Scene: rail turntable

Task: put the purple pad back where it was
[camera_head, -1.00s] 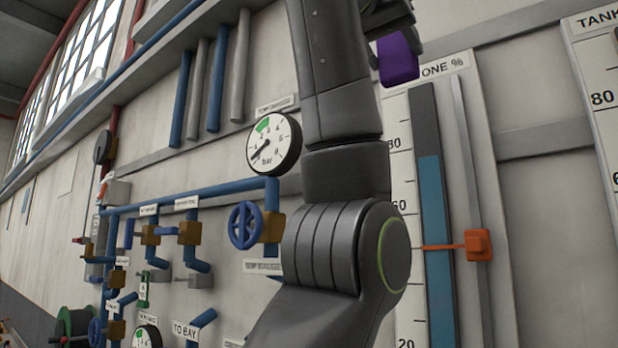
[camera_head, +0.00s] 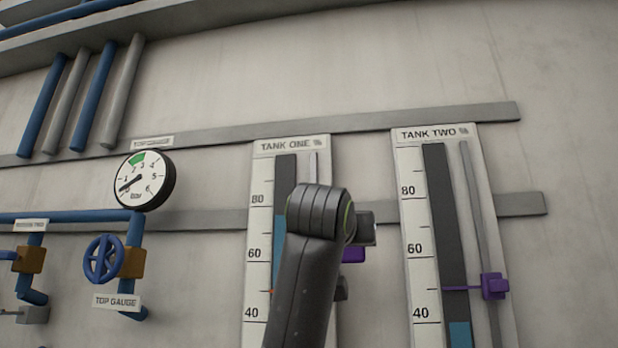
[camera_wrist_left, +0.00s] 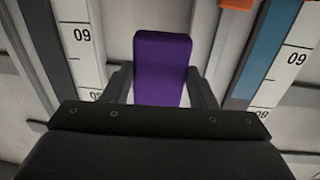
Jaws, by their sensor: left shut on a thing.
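The purple pad (camera_wrist_left: 162,68) stands between the two fingers of my left gripper (camera_wrist_left: 161,85) in the left wrist view, and the gripper is shut on it. My arm hides most of the gripper there. The place where the pad was cannot be told from these frames. My right gripper is not in view.
A round pressure gauge (camera_head: 144,180), a blue handwheel (camera_head: 103,259) and pipes are at left. Bare wall lies above the tank gauges.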

